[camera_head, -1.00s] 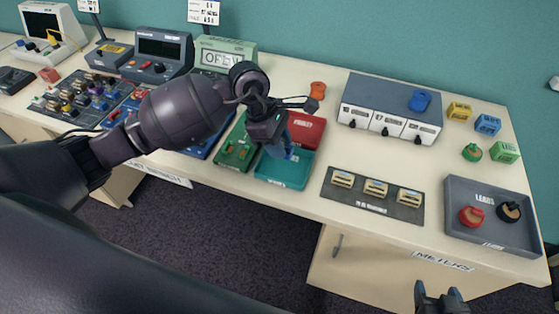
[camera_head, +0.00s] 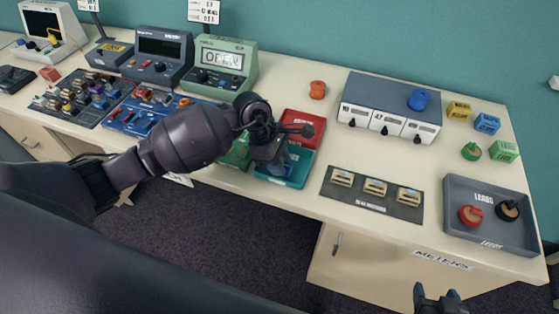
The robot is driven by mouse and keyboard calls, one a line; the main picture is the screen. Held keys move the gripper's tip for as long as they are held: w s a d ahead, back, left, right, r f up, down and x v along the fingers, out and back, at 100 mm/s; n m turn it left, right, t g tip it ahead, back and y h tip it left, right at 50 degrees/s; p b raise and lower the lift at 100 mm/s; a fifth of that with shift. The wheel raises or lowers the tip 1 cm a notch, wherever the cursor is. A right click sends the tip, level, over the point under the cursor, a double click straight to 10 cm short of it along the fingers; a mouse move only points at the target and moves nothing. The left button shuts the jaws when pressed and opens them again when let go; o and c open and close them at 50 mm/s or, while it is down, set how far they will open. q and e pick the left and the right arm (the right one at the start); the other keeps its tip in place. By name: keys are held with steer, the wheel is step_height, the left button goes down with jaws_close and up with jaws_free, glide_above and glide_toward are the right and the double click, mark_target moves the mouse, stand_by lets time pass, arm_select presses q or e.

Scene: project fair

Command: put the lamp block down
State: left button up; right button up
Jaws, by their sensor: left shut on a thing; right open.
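My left gripper (camera_head: 284,161) points down over the teal tray (camera_head: 296,180) at the front edge of the bench. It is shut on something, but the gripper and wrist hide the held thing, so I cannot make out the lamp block. I cannot tell whether the held thing touches the tray. A green tray (camera_head: 236,157) lies just left of it, partly behind my wrist. A red tray (camera_head: 313,118) lies just behind the teal one. My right gripper (camera_head: 438,296) is open and empty at the bottom of the view, in front of the bench.
A dark mat with several tan blocks (camera_head: 375,187) lies to the right of the trays. A grey leads tray (camera_head: 520,239) is at the right end. Meters, including a green one (camera_head: 222,70), stand at the back. An orange spool (camera_head: 317,90) stands behind the red tray.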

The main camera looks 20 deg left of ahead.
arm_select(q)
steer(key=shift+f+b, duration=0.6)
steer(key=o, duration=1)
steer(key=shift+f, duration=0.1)
steer(key=shift+d+r+p, duration=0.1)
steer(key=shift+r+p, duration=0.6)
steer(key=shift+p, duration=0.1)
steer(key=b+v, duration=0.1)
steer(key=v, duration=1.1)
steer(key=shift+b, duration=0.35)
